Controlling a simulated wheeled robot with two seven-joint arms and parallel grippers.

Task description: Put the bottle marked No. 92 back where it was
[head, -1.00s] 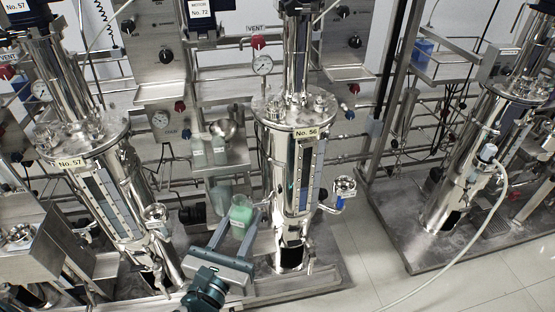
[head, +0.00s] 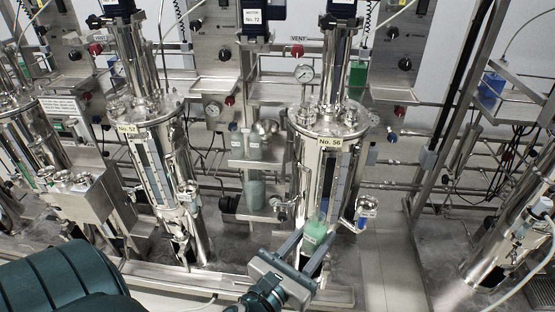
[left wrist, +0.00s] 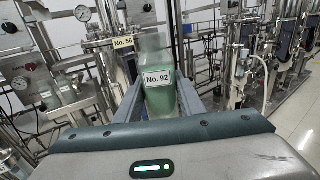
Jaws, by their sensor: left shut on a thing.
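The bottle marked No. 92 (left wrist: 158,95) is clear with green contents and a white label facing my left wrist camera. My left gripper (left wrist: 160,103) is shut on it, one finger on each side. In the head view the bottle (head: 317,231) is upright or nearly so, held by my left gripper (head: 308,243) in front of the lower part of the steel vessel No. 56 (head: 308,172). The bottle's base is hidden by the fingers. My right gripper is not in view.
Smaller bottles (head: 237,143) stand on the shelf above. A valve with a blue handle (head: 364,212) juts out at right.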

